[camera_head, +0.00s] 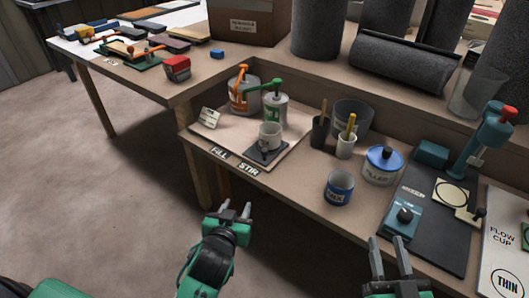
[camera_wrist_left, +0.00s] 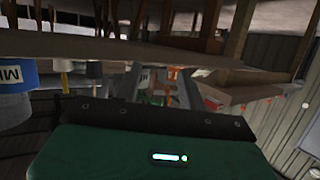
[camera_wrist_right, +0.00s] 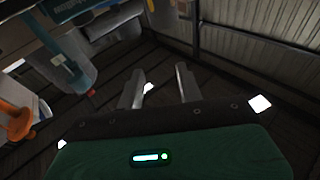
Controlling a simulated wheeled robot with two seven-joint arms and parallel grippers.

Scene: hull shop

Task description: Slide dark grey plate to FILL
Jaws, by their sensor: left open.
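The dark grey plate (camera_head: 268,161) lies on the light board (camera_head: 204,135) at the left of the bench, near the board's front edge. It sits behind the STIR label (camera_head: 248,168), to the right of the FILL label (camera_head: 219,152). A light grey mug (camera_head: 270,134) stands on the plate, with a small dark part at the front. My left gripper (camera_head: 236,209) is open and empty, in front of the bench and apart from the plate. My right gripper (camera_head: 389,242) is open and empty, near the bench's front edge at the right.
An orange-topped pump can (camera_head: 243,97) and a green-topped one (camera_head: 275,111) stand behind the mug. A small white card (camera_head: 209,117) stands at the left. Dark cup (camera_head: 320,133), blue MIX tub (camera_head: 339,188) and FILLER tin (camera_head: 382,166) stand to the right.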

